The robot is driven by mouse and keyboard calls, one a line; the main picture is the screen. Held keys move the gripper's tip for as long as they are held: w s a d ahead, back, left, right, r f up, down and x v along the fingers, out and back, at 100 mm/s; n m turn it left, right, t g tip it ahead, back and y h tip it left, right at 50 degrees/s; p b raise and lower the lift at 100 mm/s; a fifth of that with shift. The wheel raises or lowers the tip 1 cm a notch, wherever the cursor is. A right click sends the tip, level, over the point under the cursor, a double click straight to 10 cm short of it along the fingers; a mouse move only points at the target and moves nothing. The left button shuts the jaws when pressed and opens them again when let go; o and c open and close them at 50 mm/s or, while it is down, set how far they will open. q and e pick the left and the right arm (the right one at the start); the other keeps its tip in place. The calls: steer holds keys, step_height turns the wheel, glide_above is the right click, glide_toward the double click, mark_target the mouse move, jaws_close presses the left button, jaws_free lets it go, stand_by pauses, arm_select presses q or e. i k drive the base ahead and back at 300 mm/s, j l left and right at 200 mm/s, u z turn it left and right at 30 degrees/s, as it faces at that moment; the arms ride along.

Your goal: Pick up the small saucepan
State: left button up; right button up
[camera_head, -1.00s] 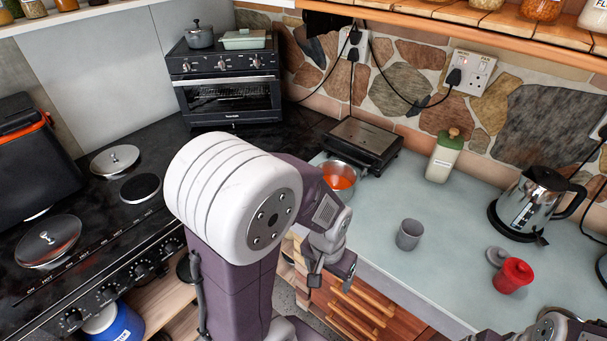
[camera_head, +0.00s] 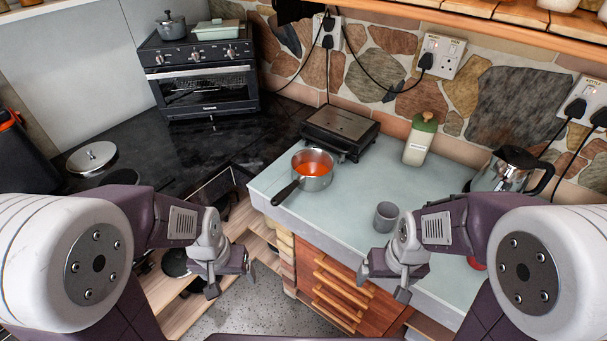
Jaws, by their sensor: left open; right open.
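The small saucepan (camera_head: 319,183) is a steel pan with orange-red contents and a black handle. It stands upright on the pale worktop near its left end, and its handle points toward the lower left, to the worktop's front edge. My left gripper (camera_head: 231,278) is open and empty, below and left of the saucepan, over the gap in front of the units. My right gripper (camera_head: 384,283) is open and empty, below and right of the saucepan, in front of the worktop edge. Neither gripper touches the saucepan.
A black grill (camera_head: 340,127) stands just behind the saucepan. A grey cup (camera_head: 386,216) is to its right, near my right gripper. A green-topped bottle (camera_head: 419,140) and a kettle (camera_head: 507,172) stand further right. Wooden drawers (camera_head: 338,293) are below the worktop.

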mark_target(312, 168)
steer(key=i+j+u, duration=0.5)
steer(key=i+j, duration=0.15)
steer(key=i, duration=0.1)
